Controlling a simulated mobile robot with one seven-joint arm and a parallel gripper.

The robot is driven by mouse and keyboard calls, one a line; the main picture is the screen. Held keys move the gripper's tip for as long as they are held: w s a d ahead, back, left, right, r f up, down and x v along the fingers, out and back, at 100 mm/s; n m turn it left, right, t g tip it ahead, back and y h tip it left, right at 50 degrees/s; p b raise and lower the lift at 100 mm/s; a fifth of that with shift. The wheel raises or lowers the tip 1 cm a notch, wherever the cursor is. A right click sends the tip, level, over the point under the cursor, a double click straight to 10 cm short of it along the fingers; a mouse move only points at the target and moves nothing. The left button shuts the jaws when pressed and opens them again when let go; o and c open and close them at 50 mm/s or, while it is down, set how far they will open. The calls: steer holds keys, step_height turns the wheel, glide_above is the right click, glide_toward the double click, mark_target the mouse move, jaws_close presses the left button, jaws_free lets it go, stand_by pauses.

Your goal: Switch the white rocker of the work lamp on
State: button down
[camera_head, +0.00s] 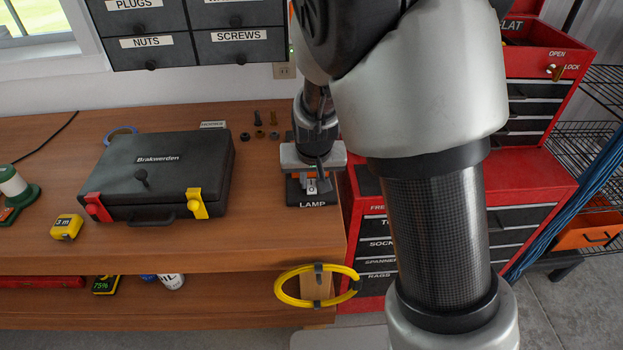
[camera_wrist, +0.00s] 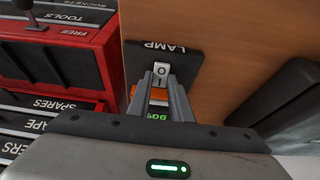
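The work lamp's black base, lettered LAMP (camera_head: 314,203), stands at the right end of the wooden bench. It also shows in the wrist view (camera_wrist: 190,62). Its small white rocker (camera_wrist: 161,70), with a dark O mark, shows near the fingertips and is also in the head view (camera_head: 312,187). I cannot tell which way it is tilted. My gripper (camera_wrist: 161,78) points down over the base, its fingers a narrow gap apart, with nothing held. Contact with the rocker cannot be made out. An orange part and a green display (camera_wrist: 156,116) show below and behind the fingers.
A black case (camera_head: 160,178) lies left of the lamp, with a yellow tape measure (camera_head: 66,227) beyond. Small bolts and nuts (camera_head: 259,118) stand behind. A red tool cabinet (camera_head: 530,188) is close on the right. A yellow cable loop (camera_head: 285,290) hangs at the bench front.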

mark_target(311, 180)
steer(key=shift+w+r+g+p, duration=0.2)
steer(key=shift+g+p, duration=0.1)
steer(key=shift+p, duration=0.15)
steer(key=shift+w+d+r+g+p, duration=0.15)
steer(key=shift+w+g+p, duration=0.15)
steer(key=shift+g+p, duration=0.75)
steer(key=shift+w+f+g+p, duration=0.2)
steer(key=shift+g+p, duration=0.55)
steer(key=shift+p, duration=0.15)
steer(key=shift+f+g, duration=0.2)
steer(key=shift+g, duration=0.2)
steer(key=c, duration=1.6)
jaws_free()
steer(key=r, duration=1.7)
steer(key=shift+w+r, duration=0.25)
steer(key=shift+w, duration=0.1)
